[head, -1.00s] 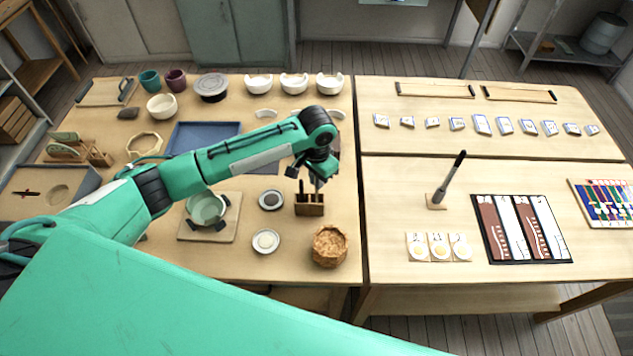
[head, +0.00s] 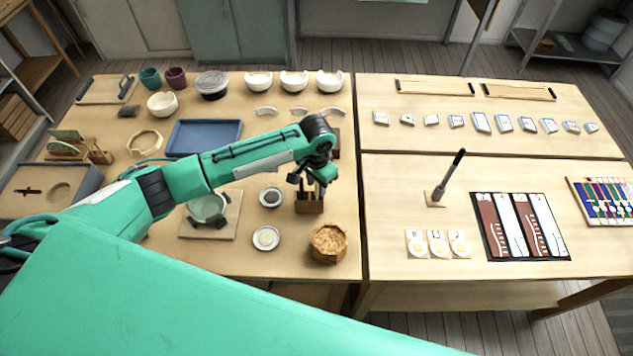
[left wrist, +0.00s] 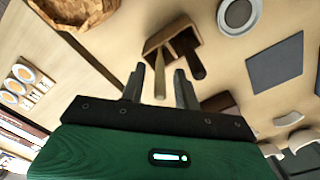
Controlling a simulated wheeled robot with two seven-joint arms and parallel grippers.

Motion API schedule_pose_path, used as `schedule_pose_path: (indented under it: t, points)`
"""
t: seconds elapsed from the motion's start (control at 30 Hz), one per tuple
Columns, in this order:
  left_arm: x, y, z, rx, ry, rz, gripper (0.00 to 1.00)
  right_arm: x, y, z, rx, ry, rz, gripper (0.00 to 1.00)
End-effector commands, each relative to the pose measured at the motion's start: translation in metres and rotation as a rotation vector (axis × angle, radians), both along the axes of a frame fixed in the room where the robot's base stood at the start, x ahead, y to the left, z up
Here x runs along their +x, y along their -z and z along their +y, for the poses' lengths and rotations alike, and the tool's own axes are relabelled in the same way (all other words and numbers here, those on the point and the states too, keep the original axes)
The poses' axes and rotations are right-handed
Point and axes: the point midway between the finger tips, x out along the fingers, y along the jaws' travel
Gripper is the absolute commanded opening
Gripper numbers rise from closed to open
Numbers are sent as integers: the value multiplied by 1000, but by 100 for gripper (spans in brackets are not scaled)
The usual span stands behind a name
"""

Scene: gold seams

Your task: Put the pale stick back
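The pale stick (left wrist: 160,78) stands in or at the small brown wooden holder (head: 310,205), beside a dark-handled stick (left wrist: 190,58). The holder also shows in the left wrist view (left wrist: 155,44). My left gripper (head: 312,186) is over the holder in the head view. In the left wrist view its two fingers (left wrist: 160,90) are open, one on each side of the pale stick, with a visible gap on both sides. The lower end of the stick meets the holder; how deep it sits is hard to tell. My right gripper is not in view.
A bowl on a board (head: 210,236), a blue tray (head: 203,136) and pale bowls (head: 294,82) are around. A pen stands upright (head: 451,174) on the right table.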

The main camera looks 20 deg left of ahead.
Motion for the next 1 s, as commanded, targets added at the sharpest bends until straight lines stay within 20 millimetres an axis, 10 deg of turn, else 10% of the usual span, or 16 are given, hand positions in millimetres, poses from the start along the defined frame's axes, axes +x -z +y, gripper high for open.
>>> schedule_pose_path:
  t: [0.6, 1.0]
  points:
    - [1, -103, 0, -1, 0, -3, 32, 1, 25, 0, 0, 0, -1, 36]
    - [0, -123, 0, -1, 0, 0, 32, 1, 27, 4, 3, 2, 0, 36]
